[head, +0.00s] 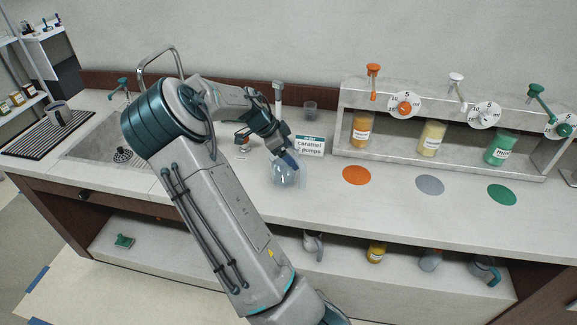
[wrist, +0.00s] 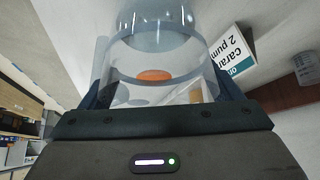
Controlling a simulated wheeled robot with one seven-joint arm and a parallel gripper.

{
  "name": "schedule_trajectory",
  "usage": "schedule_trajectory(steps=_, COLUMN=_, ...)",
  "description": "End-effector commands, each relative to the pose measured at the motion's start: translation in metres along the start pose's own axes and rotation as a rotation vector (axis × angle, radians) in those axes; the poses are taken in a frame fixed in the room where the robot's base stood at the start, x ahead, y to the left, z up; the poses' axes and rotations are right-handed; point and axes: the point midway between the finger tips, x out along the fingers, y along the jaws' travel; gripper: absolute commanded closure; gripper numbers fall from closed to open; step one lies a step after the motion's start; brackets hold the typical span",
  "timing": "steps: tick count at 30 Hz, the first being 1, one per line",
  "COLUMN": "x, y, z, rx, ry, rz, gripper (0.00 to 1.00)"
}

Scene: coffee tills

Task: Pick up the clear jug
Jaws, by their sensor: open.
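The clear jug (head: 285,175) stands on the counter left of the orange disc, below the end of my arm. In the wrist view the jug (wrist: 157,45) fills the top middle, its see-through wall and round rim between my fingers. My gripper (head: 289,158) is at the jug's upper part, and partly covers it. In the wrist view my gripper (wrist: 160,88) is open, with one dark finger on each side of the jug. I cannot tell whether either finger touches it.
A sign (head: 309,146) reading caramel pumps stands close behind the jug. A small clear cup (head: 310,110) is farther back. Orange (head: 357,175), grey (head: 430,185) and green (head: 501,195) discs lie to the right, before the pump rack (head: 440,160). A sink (head: 105,140) is at left.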

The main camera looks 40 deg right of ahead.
Motion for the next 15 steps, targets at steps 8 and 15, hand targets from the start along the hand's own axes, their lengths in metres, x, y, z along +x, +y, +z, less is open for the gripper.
schedule_trajectory(steps=8, x=0.0125, y=0.0000, z=0.0005, rx=0.000, ry=-0.001, rz=-0.001, gripper=0.15)
schedule_trajectory(steps=15, x=0.0121, y=0.0000, z=0.0004, rx=0.000, ry=-0.001, rz=-0.001, gripper=0.57)
